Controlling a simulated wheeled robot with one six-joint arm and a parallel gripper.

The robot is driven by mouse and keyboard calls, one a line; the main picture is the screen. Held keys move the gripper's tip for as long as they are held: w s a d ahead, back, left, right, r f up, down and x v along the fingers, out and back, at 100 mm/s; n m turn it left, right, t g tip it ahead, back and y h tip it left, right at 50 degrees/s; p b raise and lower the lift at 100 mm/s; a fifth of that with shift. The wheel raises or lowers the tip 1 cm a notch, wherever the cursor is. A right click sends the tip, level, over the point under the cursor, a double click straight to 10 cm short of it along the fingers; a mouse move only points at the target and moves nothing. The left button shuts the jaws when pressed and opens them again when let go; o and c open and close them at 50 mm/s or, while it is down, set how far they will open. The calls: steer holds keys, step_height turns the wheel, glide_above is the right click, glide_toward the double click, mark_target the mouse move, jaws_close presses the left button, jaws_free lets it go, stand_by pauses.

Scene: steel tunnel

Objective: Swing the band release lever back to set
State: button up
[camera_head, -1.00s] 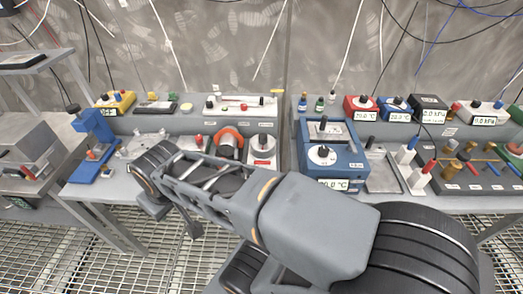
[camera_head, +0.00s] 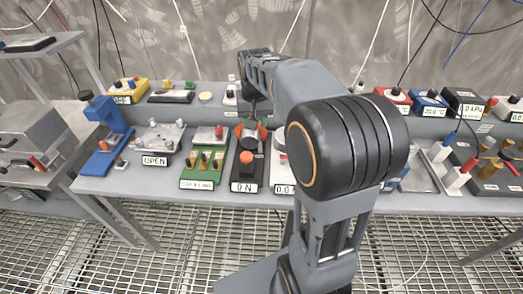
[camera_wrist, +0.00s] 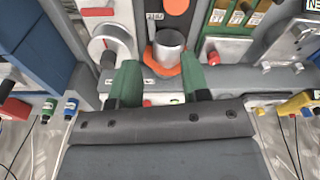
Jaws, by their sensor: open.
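A black unit reading "0 N" (camera_head: 245,187) stands on the bench, left of my arm in the head view. It has a black lever with an orange-red knob (camera_head: 247,157) at its near side, which looks like the band release lever. An orange band (camera_wrist: 165,61) lies around a silver cylinder (camera_wrist: 168,45) on this unit in the wrist view. The lever's red end (camera_wrist: 178,5) shows there at the top edge. My gripper (camera_wrist: 160,84) is open, its green fingers apart and empty, just short of the cylinder on the back side. My arm partly hides this area in the head view.
A green unit (camera_head: 205,165) stands close left of the black unit; a white dial unit (camera_wrist: 110,45) is close on its other side. A silver clamp marked "OPEN" (camera_head: 155,138) is further left. A back shelf holds several small devices.

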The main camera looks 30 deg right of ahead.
steer(key=m+g+b, duration=0.1)
glide_above(260, 148)
step_height(260, 148, down, 5)
step_height(260, 148, down, 13)
steer(key=shift+s+f+b, duration=0.1)
steer(key=shift+b, duration=0.2)
jaws_close()
